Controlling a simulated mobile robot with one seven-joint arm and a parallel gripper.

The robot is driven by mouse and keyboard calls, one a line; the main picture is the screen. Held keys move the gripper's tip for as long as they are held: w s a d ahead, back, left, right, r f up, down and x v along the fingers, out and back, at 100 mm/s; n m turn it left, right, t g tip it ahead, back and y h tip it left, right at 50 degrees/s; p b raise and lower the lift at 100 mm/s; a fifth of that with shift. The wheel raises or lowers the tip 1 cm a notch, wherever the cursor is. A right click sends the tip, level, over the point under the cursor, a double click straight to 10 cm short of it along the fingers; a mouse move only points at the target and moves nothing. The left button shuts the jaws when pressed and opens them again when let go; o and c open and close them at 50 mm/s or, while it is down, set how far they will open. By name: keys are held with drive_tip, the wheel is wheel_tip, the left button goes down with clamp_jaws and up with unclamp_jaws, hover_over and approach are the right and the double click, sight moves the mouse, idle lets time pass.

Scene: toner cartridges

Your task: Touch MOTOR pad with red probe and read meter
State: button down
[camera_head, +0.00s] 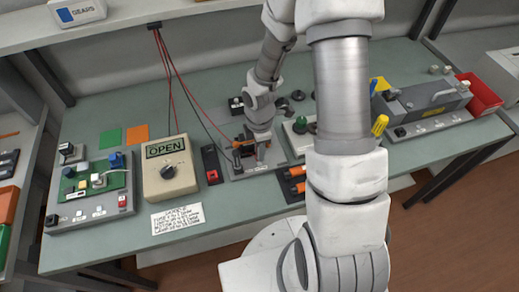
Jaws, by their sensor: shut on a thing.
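The meter (170,172) is a beige box with a dial, and its green display reads OPEN. My gripper (260,158) is low over a grey plate (239,174) right of the meter. It is shut on what looks like the red probe (239,143); an orange-red end shows at its left side, where a red lead runs in. The probe's tip is hidden by the gripper, so I cannot tell whether it touches a pad. The pad labels are too small to read, so I cannot pick out the MOTOR pad.
A red-and-black holder (212,164) stands between meter and gripper. A green circuit board (96,181) on a grey base is at left. A paper note (178,218) lies in front of the meter. Orange-and-black parts (293,172) lie right of the plate. Leads hang from the shelf.

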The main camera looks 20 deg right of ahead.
drive_tip(key=shift+r+p, duration=2.15)
drive_tip(key=shift+r, duration=0.65)
drive_tip(key=m, duration=0.1)
drive_tip(key=w+m, duration=0.1)
drive_tip(key=m, duration=0.1)
drive_tip(key=shift+w+r+m+b, duration=0.15)
drive_tip(key=shift+r+m+b, duration=0.15)
drive_tip(key=shift+r, duration=0.1)
drive_tip(key=w+r+m, duration=0.1)
drive_tip(key=m, duration=0.3)
drive_tip(key=w+r+m+b, duration=0.1)
drive_tip(key=r+m, duration=0.1)
drive_tip(key=m, duration=0.3)
drive_tip(key=w+r+m, duration=0.1)
drive_tip(key=m, duration=0.4)
drive_tip(key=shift+w+r+b, duration=0.2)
drive_tip(key=shift+w+b, duration=0.1)
drive_tip(key=shift+w, duration=0.1)
